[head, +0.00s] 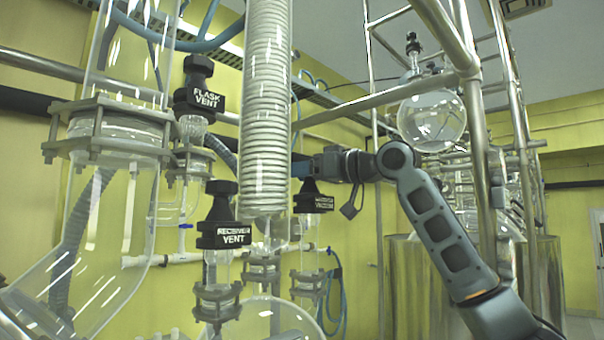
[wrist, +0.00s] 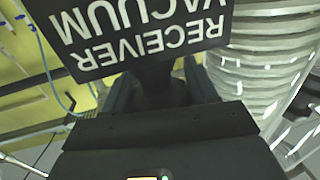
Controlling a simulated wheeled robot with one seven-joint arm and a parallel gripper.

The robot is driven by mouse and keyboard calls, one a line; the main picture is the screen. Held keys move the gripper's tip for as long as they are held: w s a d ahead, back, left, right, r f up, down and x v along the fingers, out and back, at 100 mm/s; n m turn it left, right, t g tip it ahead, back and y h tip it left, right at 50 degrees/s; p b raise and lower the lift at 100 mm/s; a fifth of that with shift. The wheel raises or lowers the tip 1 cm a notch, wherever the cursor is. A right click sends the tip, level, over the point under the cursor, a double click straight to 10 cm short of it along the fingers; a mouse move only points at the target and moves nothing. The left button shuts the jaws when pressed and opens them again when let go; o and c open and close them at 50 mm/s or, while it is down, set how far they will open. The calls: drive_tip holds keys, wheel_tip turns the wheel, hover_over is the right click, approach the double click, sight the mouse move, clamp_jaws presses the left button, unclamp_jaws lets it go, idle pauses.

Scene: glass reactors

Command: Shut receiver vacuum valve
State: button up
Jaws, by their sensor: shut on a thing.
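The receiver vacuum valve (head: 314,200) is a black knob with a white-lettered label plate, on a glass fitting right of the coiled condenser in the head view. In the wrist view its label plate (wrist: 135,28) reads "RECEIVER VACUUM" upside down and fills the top. My gripper (wrist: 165,92) is shut on the valve's black stem or handle, with one finger on each side of it. In the head view my arm reaches in from the right, and the fingertips are partly hidden behind the condenser. How far the valve is turned cannot be told.
The coiled glass condenser (head: 265,110) stands close left of the valve. The receiver vent valve (head: 223,215) and flask vent valve (head: 201,88) are farther left. Metal frame poles (head: 477,140) and a round glass flask (head: 431,118) are near my arm on the right.

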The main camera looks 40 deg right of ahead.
drive_tip(key=shift+c, duration=1.4)
drive_tip(key=m+h+b, duration=0.1)
drive_tip(key=m+h, duration=0.1)
drive_tip(key=h, duration=0.2)
drive_tip(key=shift+d+m, duration=0.1)
drive_tip(key=shift+m, duration=0.2)
drive_tip(key=shift+d+m+g+h+b, duration=0.2)
drive_tip(key=shift+m+h, duration=0.65)
drive_tip(key=shift+h, duration=0.4)
drive_tip(key=shift+d+m+g+h+b, duration=0.1)
drive_tip(key=shift+d+m+g+h, duration=0.1)
drive_tip(key=shift+m+h, duration=0.85)
drive_tip(key=shift+d+m+g+h+b, duration=0.15)
drive_tip(key=shift+m+h, duration=0.45)
drive_tip(key=shift+h, duration=0.9)
drive_tip(key=o, duration=1)
drive_tip(key=shift+c, duration=0.2)
